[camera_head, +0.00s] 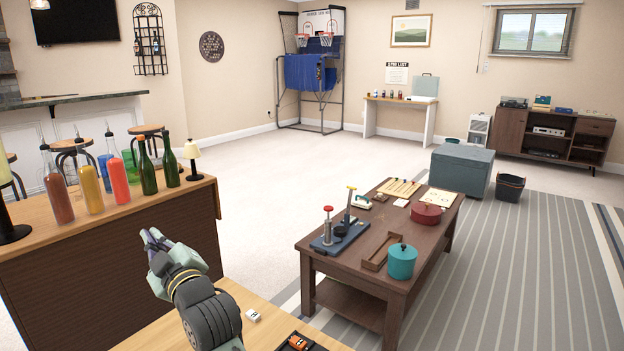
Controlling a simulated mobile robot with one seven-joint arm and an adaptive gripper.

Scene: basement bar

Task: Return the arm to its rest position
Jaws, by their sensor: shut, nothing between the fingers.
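My gripper (150,238) is at the lower left of the head view, at the end of my arm (208,310). The arm reaches up from the bottom edge, over a light wooden table top. The gripper is shut and empty, and it points up and to the left, toward the bar counter with the bottles. It looks apart from everything, though its exact distance to the counter is hard to tell.
A wooden counter (60,250) on the left carries several bottles and a small lamp (192,158). The light wooden table top (150,335) below my arm holds a small white item (253,315) and a dark tray (293,342). A brown coffee table (340,262) with a teal pot (402,262) stands right.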

